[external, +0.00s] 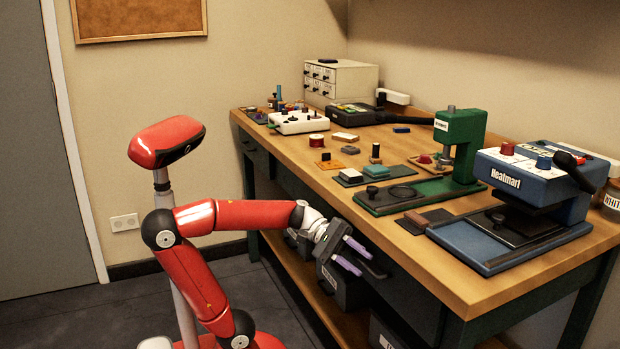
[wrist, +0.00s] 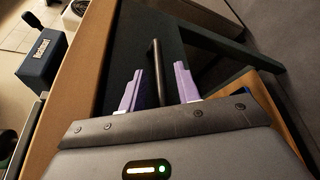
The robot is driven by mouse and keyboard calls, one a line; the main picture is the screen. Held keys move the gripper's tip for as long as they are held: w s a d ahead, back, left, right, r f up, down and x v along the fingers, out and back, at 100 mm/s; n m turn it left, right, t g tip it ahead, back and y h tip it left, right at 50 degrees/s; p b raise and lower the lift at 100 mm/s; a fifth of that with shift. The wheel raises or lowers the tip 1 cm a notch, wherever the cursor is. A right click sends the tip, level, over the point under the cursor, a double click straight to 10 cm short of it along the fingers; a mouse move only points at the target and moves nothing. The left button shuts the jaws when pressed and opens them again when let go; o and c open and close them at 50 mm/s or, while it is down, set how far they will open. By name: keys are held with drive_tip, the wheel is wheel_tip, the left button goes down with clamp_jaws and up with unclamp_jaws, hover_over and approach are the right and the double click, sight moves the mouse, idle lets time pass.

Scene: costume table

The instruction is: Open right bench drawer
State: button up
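The right bench drawer has a dark front (wrist: 205,60) under the wooden bench top, with a dark bar handle (wrist: 157,68). The drawer looks closed. My gripper (external: 357,256) is at the front of the bench, below the top's edge. In the wrist view, its two purple fingers (wrist: 158,82) are open. The handle shows in the gap between them, with space on both sides. I cannot tell how deep the handle sits between the fingers.
The wooden bench top (external: 428,252) overhangs just above my gripper. A blue heat press (external: 527,185) and a green press (external: 458,150) stand on it. A lower shelf (external: 350,325) with dark bins lies beneath. The floor (external: 80,310) at the left is clear.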

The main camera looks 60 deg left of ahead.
drive_tip(key=shift+d, duration=0.15)
clamp_jaws()
drive_tip(key=shift+s, duration=0.1)
drive_tip(key=s, duration=2.3)
drive_tip(key=shift+s, duration=0.3)
unclamp_jaws()
